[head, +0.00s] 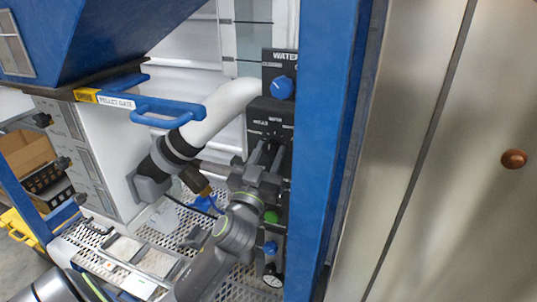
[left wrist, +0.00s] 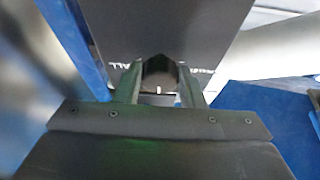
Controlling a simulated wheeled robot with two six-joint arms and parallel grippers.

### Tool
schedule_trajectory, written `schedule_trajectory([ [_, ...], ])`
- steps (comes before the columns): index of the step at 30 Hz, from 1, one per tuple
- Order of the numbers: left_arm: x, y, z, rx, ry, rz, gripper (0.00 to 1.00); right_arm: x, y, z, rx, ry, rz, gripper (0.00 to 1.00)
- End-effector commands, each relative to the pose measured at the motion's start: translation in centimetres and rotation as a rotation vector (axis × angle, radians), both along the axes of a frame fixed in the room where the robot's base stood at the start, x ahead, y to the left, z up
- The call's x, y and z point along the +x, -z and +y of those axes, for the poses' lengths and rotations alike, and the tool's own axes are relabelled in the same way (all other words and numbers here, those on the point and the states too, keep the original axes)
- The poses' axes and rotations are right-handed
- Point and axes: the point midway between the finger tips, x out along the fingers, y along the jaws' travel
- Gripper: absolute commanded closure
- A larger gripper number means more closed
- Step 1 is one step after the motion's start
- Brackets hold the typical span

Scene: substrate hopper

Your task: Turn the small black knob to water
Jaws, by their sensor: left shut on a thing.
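My left gripper (head: 268,152) reaches up to a black panel (head: 262,118) with small white lettering, below the blue WATER knob. In the left wrist view its two fingers (left wrist: 160,85) close around the small black knob (left wrist: 159,74), one on each side. A short white mark shows on the knob's near side, between the fingers. White lettering, upside down and partly covered, lies on the panel on both sides of the knob. In the head view my gripper hides the knob, and I cannot tell there where it points. My right gripper is not in view.
The large blue knob (head: 281,87) sits on the WATER panel above. A blue post (head: 325,150) stands close on the right. The blue pellet gate handle (head: 165,108) and a thick white pipe (head: 225,108) are to the left. A small gauge (head: 273,281) is below.

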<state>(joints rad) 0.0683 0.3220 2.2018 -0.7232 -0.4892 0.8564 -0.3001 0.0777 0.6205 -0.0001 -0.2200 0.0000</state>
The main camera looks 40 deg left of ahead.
Motion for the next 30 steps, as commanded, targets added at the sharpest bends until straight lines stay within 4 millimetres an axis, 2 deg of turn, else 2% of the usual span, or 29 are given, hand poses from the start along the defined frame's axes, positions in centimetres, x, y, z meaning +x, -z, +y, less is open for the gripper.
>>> schedule_trajectory([
  [11,0.0,-0.1,0.2,0.177,0.0,0.045,0.87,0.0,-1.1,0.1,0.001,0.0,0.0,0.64],
  [21,-0.1,-0.4,0.4,0.438,0.001,0.109,0.87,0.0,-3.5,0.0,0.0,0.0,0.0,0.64],
  [30,-0.1,-0.3,0.5,0.604,0.001,0.149,0.87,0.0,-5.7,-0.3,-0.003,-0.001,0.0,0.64],
])
